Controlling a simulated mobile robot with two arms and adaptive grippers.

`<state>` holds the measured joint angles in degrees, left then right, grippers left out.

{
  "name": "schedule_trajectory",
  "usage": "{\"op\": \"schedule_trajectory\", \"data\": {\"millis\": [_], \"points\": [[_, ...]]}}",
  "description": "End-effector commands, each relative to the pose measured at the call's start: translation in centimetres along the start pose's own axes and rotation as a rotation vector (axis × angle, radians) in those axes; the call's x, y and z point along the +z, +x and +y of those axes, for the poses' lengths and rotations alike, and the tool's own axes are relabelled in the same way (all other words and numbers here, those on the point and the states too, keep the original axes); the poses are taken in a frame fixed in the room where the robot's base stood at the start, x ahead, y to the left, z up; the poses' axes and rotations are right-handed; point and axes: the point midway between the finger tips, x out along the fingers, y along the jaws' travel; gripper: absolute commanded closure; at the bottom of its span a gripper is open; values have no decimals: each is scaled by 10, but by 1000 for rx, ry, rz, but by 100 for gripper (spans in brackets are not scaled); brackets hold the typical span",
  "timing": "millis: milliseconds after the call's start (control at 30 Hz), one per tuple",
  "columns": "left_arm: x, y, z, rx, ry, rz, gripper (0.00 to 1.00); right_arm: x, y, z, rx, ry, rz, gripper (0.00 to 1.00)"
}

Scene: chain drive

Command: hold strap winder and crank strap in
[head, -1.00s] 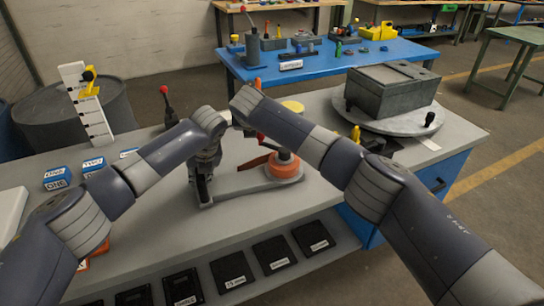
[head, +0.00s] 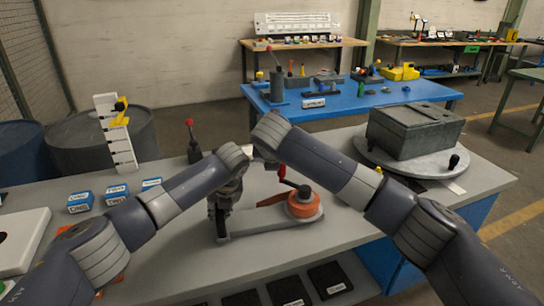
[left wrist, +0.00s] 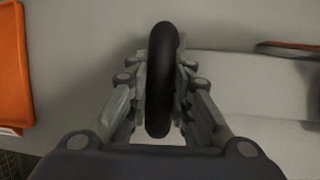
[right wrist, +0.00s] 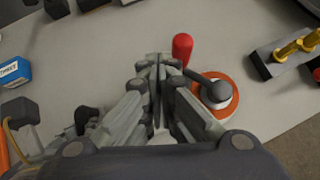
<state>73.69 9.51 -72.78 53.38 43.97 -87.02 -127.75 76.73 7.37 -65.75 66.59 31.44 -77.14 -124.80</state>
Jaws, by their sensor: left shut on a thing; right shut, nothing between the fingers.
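The strap winder has a flat grey base (head: 262,220) on the grey bench, with an orange spool (head: 303,206) at its right end. A dark crank arm (right wrist: 208,86) tops the spool and carries a red handle (head: 282,174), also seen in the right wrist view (right wrist: 182,49). My left gripper (head: 220,208) is shut on the winder's black grip (left wrist: 161,80) at the base's left end. My right gripper (right wrist: 159,72) is shut and empty, close beside the red handle; whether they touch is unclear. My forearm hides its fingers in the head view.
A grey box (head: 415,130) stands on a round turntable (head: 385,163) at the right. Blue labelled blocks (head: 80,201) and a white stepped stand (head: 116,135) are at the left. A red-topped lever (head: 192,140) stands behind my left arm.

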Motion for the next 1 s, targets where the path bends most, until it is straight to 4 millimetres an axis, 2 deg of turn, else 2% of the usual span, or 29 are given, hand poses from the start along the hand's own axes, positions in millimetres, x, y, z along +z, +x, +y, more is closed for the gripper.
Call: {"op": "schedule_trajectory", "data": {"millis": [200, 333, 467, 633, 800, 1000], "points": [[1, -1, 0, 0, -1, -3, 100, 2, -32, 0, 1, 0, -3, 100], [1, -1, 0, 0, -1, -3, 100, 1, -42, 0, 1, 0, -2, 100], [1, -1, 0, -1, -1, -3, 100, -2, -45, 0, -2, -2, -6, 100], [1, -1, 0, -1, -1, -3, 100, -21, -35, -4, -10, -17, -55, 100], [1, -1, 0, -1, -1, -3, 100, -52, -26, -9, -18, -33, -166, 100], [1, -1, 0, -1, -1, -3, 100, -84, -32, -16, -15, -33, -313, 100]]}}
